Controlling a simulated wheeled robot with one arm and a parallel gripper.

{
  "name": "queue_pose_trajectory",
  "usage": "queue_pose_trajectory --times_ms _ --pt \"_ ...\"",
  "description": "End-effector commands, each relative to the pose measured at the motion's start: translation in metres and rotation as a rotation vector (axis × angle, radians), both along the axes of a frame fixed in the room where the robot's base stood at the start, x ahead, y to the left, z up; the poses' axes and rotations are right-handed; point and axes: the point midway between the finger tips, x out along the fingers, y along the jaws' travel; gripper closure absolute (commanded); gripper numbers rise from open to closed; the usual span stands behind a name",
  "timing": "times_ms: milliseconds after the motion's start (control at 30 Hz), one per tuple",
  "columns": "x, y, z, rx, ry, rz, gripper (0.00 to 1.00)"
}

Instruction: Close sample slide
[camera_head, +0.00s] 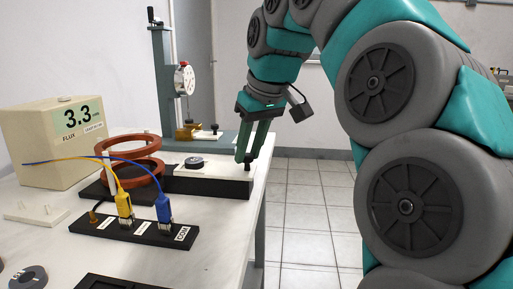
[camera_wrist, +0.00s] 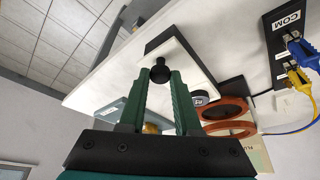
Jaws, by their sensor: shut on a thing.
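The sample slide is a pale flat plate (camera_head: 210,171) on a long black base (camera_head: 208,187) near the table's right edge. A dark round disc (camera_head: 194,162) sits on the plate. My gripper (camera_head: 245,158) points down at the right end of the slide. Its green fingers (camera_wrist: 162,84) are shut on a small black knob (camera_wrist: 160,71) that stands on this end. The fingers partly hide the knob in the head view. How far the slide is out cannot be told clearly.
Two red-brown rings (camera_head: 131,161) stand left of the slide. A beige flux meter (camera_head: 60,140) reads 3.3 at the back left. A black terminal strip (camera_head: 135,230) holds yellow and blue plugs in front. A stand with a dial gauge (camera_head: 184,80) rises behind. Free floor lies to the right.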

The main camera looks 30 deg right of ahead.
Motion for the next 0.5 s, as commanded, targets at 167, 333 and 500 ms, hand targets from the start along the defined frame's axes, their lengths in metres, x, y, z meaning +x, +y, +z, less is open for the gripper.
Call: queue_pose_trajectory --times_ms 167,333,500 --pt "0.019 0.028 0.002 -0.001 0.001 0.001 1.0" --pt "0.04 0.06 0.002 -0.002 0.003 0.001 1.0" --pt "0.061 0.089 0.002 -0.002 0.002 0.001 1.0"
